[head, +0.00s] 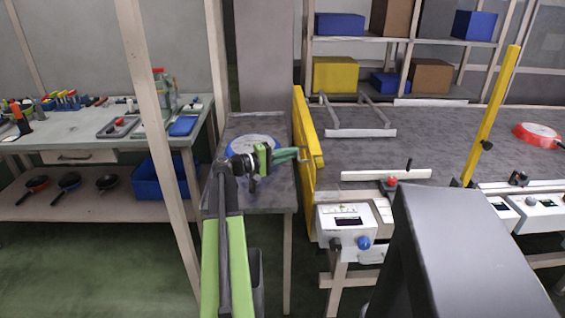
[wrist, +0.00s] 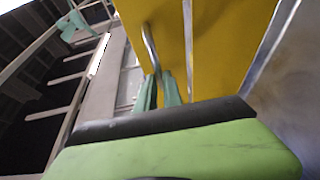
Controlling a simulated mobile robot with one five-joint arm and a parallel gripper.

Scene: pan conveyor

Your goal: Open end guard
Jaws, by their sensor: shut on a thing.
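The yellow end guard (head: 303,135) stands upright at the left end of the dark conveyor (head: 400,140), seen nearly edge-on in the head view. My gripper (head: 300,154) reaches it from the left, with its green fingers at the panel's left face. In the wrist view the guard (wrist: 225,50) fills the upper middle, with a bent metal handle (wrist: 149,48) on it. The gripper's green fingers (wrist: 158,82) are shut on the lower part of this handle. The fingers partly hide the grip. I cannot tell whether the guard is ajar.
A narrow side table (head: 270,193) with a blue round pan (head: 250,141) lies under my arm. A control box (head: 347,222) sits at the conveyor's front left. A yellow post (head: 490,115) and a red pan (head: 538,134) are farther right. A pale upright post (head: 158,150) stands left.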

